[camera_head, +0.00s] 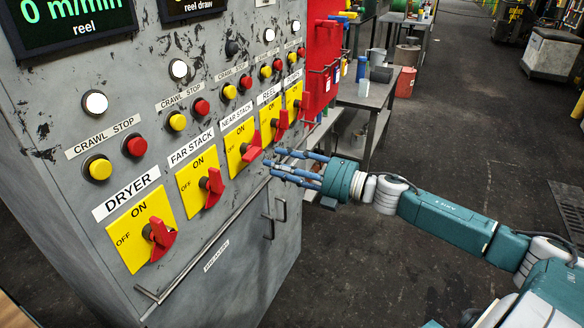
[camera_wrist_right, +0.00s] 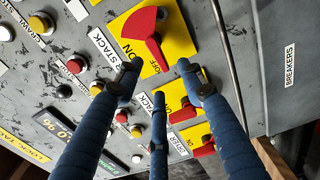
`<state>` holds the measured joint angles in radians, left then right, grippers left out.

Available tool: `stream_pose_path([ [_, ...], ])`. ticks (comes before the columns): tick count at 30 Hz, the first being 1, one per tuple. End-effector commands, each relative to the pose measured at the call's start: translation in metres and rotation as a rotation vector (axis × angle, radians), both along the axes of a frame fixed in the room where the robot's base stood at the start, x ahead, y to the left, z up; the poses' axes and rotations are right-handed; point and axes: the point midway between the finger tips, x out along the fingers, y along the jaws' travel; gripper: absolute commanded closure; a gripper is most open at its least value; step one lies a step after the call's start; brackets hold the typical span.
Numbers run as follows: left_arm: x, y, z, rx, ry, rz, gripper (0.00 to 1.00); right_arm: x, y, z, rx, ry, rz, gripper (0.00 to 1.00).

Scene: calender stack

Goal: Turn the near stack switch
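The near stack switch is a red handle (camera_head: 252,148) on a yellow ON/OFF plate (camera_head: 237,136), under a NEAR STACK label on the grey cabinet. In the right wrist view, its handle (camera_wrist_right: 146,38) and plate (camera_wrist_right: 178,42) fill the top centre, just beyond the fingertips. My right gripper (camera_head: 272,163) has its fingers spread, a little right of and below the handle, with nothing between them. Its fingers (camera_wrist_right: 157,75) also show in the wrist view, apart from each other; I cannot tell if any touches the handle. My left gripper is not in view.
The far stack switch (camera_head: 213,187) and dryer switch (camera_head: 160,238) are to the left, the reel switch (camera_head: 280,122) to the right. A metal rail (camera_head: 215,235) runs along the cabinet below the switches. A workbench (camera_head: 370,95) stands behind; open floor lies right.

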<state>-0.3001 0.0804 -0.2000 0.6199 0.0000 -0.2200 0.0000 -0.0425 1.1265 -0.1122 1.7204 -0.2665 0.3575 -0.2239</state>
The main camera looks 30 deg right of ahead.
Motion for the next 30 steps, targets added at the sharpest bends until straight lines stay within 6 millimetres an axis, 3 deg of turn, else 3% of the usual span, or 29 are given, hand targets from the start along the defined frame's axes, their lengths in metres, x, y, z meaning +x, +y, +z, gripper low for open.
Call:
stream_pose_path([
  [10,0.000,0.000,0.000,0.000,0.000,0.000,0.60,-0.026,-0.015,-0.001,0.000,0.002,0.000,0.61],
  [30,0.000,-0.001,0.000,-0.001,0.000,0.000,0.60,-0.027,-0.018,-0.002,0.002,0.004,-0.004,0.61],
])
